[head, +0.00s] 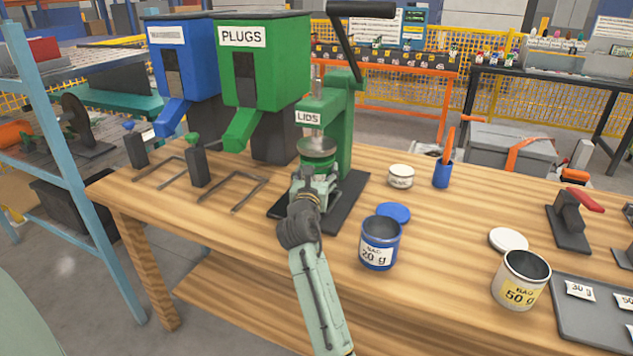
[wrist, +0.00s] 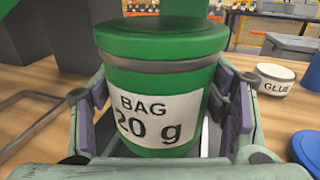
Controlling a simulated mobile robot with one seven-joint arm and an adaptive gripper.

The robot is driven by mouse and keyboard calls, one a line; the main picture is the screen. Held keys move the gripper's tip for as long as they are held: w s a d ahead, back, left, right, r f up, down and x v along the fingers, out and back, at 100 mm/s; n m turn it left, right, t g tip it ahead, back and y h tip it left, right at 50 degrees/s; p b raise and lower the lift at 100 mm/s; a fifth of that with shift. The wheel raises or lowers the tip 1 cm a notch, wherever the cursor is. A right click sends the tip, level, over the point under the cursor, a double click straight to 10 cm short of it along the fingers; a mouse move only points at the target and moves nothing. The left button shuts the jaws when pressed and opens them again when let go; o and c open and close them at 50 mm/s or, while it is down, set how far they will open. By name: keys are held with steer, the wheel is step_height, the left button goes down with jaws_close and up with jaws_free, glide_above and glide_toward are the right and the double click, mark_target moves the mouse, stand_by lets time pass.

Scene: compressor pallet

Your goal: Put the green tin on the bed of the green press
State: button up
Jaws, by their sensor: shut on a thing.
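The green tin (wrist: 160,105), lidded and labelled "BAG 20 g", stands upright between the purple-padded fingers of my gripper (wrist: 162,112) in the wrist view. In the head view my gripper (head: 315,184) is at the front of the green press (head: 341,130), and the tin's round top (head: 318,151) shows beneath the press head marked "LIDS". My gripper hides most of the tin's lower part there. The tin is over the dark bed (head: 347,196) of the press; whether its bottom touches the bed cannot be told.
A blue tin (head: 379,245), a blue lid (head: 393,213), a white glue pot (head: 401,177) and a blue cup (head: 442,174) stand right of the press. A white tin (head: 520,281) is farther right. The green plugs bin (head: 262,75) and wire frames (head: 235,186) are left.

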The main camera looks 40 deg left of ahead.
steer(key=shift+f+p, duration=0.4)
steer(key=shift+f, duration=1.35)
steer(key=o, duration=2)
steer(key=shift+f, duration=0.15)
steer(key=shift+c, duration=0.2)
